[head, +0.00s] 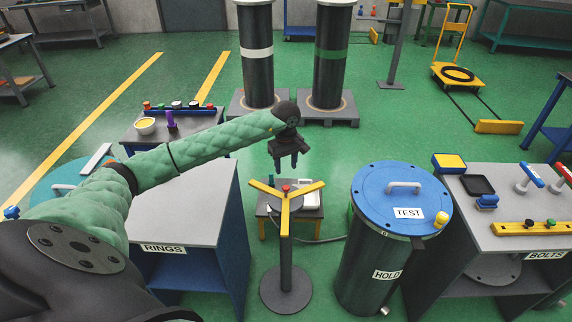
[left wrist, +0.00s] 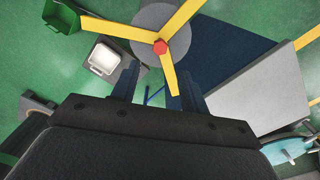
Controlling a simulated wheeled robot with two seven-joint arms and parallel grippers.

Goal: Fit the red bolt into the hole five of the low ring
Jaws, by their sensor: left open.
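A red hexagonal head, which looks like the red bolt (head: 286,188), stands at the centre of a yellow three-armed stand (head: 308,188). The red bolt also shows in the left wrist view (left wrist: 160,47), just beyond and between my fingertips. My left gripper (head: 289,165) points down above the stand, open and empty, apart from the bolt. It shows in the left wrist view (left wrist: 158,78) with its two fingers spread. I cannot tell which part is the low ring, and no hole five can be made out. My right gripper is not in view.
A dark drum (head: 372,258) marked HOLD with a blue TEST lid (head: 380,190) stands right of the stand. The RINGS bench (head: 190,205) is left; the BOLTS bench (head: 470,250) is far right, with a yellow rack (head: 510,229). Two tall dark cylinders stand behind.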

